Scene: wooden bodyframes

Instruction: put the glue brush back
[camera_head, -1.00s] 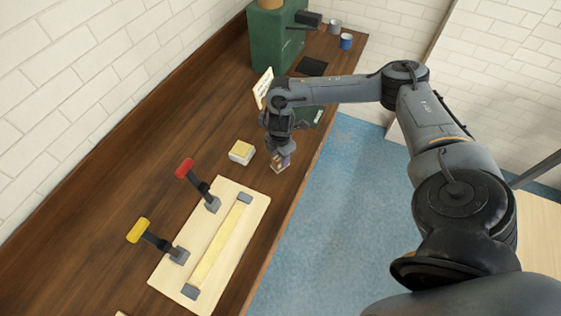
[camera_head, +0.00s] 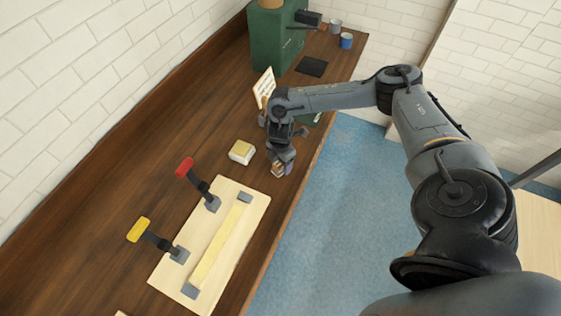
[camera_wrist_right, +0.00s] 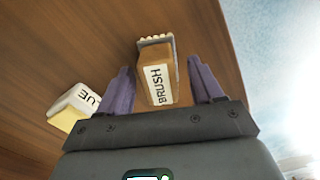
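The glue brush (camera_wrist_right: 156,72), a brown block with a white "BRUSH" label and pale bristles at its far end, lies between the two purple fingers of my right gripper (camera_wrist_right: 163,85) in the right wrist view. Gaps show beside the brush, so the gripper looks open around it. In the head view my right gripper (camera_head: 281,168) is low over the bench near its front edge and hides most of the brush. A white glue pot (camera_head: 242,152) with a yellow top stands just left of it; its label partly shows in the right wrist view (camera_wrist_right: 75,107). My left gripper is out of view.
A pale board (camera_head: 222,245) with a yellow strip and two clamps, red-handled (camera_head: 186,168) and yellow-handled (camera_head: 139,229), lies at the front of the bench (camera_head: 110,205). A small sign (camera_head: 264,87) and a green cabinet (camera_head: 276,45) stand farther back.

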